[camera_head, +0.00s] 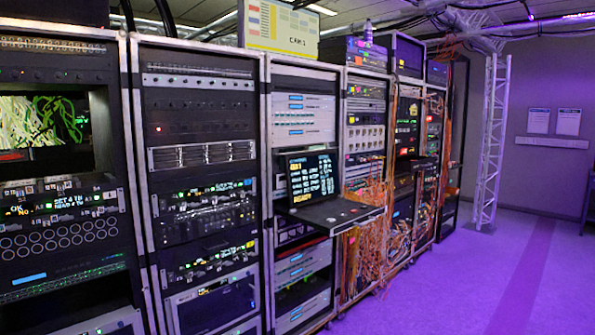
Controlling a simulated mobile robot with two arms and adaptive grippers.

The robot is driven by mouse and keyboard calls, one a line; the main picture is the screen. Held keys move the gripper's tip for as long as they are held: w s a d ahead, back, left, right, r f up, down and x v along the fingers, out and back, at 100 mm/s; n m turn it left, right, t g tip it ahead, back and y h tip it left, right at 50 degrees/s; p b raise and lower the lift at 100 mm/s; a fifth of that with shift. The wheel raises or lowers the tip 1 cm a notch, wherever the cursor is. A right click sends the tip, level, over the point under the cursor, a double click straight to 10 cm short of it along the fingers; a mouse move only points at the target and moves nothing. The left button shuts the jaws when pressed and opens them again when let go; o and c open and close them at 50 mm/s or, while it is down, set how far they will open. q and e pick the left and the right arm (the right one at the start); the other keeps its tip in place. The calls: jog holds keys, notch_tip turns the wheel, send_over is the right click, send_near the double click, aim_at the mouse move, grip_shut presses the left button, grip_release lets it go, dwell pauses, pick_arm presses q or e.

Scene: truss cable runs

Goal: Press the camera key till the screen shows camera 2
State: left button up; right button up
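A pale screen (280,27) with a yellow edge stands on top of the middle rack. It has coloured blocks along its upper part and small text that looks like "CAM 1". I cannot make out a key marked as the camera key. The left rack has rows of round buttons (60,240) below small lit displays (75,200). A pull-out console (312,178) in the middle rack has a dark screen with yellow and white text, above a flat tray (330,212). Neither of my grippers is in view.
A row of equipment racks runs from the left towards the back. Orange cables (365,240) hang from the racks right of the console, whose tray juts out. A white truss (490,140) stands at the back. The purple-lit floor (470,280) on the right is clear.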

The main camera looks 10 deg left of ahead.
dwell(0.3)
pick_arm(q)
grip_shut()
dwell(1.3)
